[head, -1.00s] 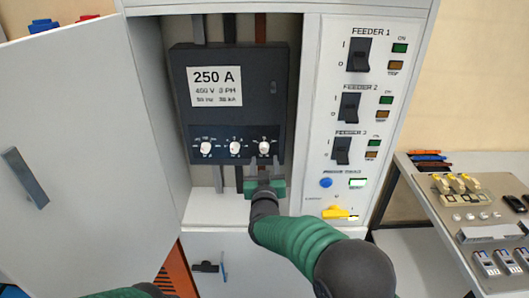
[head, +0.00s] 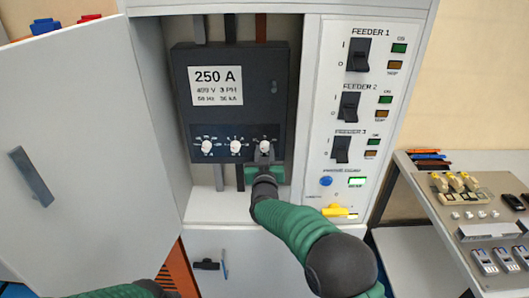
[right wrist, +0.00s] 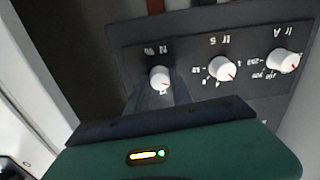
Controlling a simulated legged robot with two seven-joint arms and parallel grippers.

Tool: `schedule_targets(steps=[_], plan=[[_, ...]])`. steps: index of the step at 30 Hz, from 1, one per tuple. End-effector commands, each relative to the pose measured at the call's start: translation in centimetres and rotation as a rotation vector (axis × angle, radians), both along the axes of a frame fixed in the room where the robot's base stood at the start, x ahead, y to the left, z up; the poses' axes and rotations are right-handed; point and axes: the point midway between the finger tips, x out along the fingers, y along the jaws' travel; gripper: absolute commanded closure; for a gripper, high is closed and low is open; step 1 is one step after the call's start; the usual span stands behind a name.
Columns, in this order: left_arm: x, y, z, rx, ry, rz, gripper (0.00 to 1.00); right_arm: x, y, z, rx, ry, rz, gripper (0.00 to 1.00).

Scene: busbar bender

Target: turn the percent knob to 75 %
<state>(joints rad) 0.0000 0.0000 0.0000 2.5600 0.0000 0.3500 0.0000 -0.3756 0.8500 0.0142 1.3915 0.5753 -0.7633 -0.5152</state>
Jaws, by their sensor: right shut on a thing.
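The percent knob (head: 264,146) is the rightmost of three small white knobs on the dark breaker in the open cabinet. In the right wrist view the percent knob (right wrist: 159,77) is at the left, under an upside-down "N %" label. My right gripper (head: 264,154) has come up from below and is shut on this knob. In the right wrist view its dark fingers (right wrist: 160,88) flank the knob. The fingers hide part of the scale, and I cannot read the setting. At the bottom left only part of my left arm shows, not its gripper.
Two other knobs, the middle one (head: 235,147) and the left one (head: 207,147), sit close beside. The open cabinet door (head: 85,150) stands at left. The feeder panel (head: 345,190) with switches and a yellow handle (head: 338,211) is at right, near a parts table (head: 440,210).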

Motion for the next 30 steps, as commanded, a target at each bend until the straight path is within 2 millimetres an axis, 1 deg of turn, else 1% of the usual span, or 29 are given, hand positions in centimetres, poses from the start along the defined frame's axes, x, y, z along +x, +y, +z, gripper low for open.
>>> schedule_targets(steps=[8, 14, 20, 30], plan=[[0.0, 0.0, -0.2, 0.000, 0.000, 0.000, 0.64, 0.0, 0.1, -0.1, 0.010, 0.000, 0.002, 1.00], [0.0, 0.0, -0.9, 0.000, 0.000, 0.000, 0.64, 0.0, 0.1, -0.2, 0.072, 0.000, 0.002, 1.00], [0.0, 0.0, -2.3, 0.000, 0.000, 0.000, 0.64, 0.0, 0.1, -0.4, 0.201, 0.001, 0.003, 1.00], [0.0, 0.0, -5.3, 0.000, 0.000, 0.000, 0.64, 0.0, 0.0, -0.5, 0.515, 0.001, 0.002, 1.00]])
